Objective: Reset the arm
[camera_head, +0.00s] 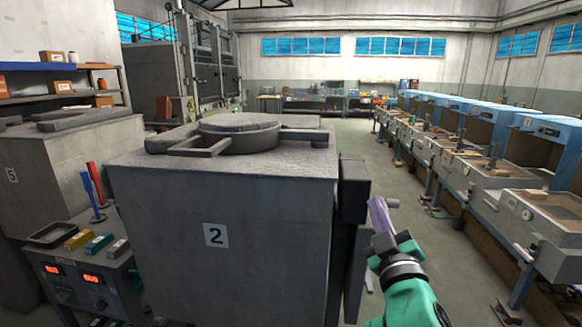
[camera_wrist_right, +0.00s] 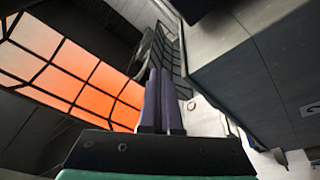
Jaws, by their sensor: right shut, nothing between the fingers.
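My right gripper (camera_head: 381,213) is at the lower right of centre in the head view, at the end of my green arm, beside the right side of the grey furnace marked 2 (camera_head: 160,233). Its purple fingers point up and are together with nothing between them. The right wrist view shows the same two fingers (camera_wrist_right: 163,100) side by side, with part of a grey box-like body (camera_wrist_right: 235,75) to their right. My left gripper does not show in either view.
A control box (camera_head: 85,280) with red displays stands at lower left, near a furnace marked 5 (camera_head: 45,175). A row of blue workstations (camera_head: 490,160) lines the right side. The grey floor aisle (camera_head: 390,180) between is open.

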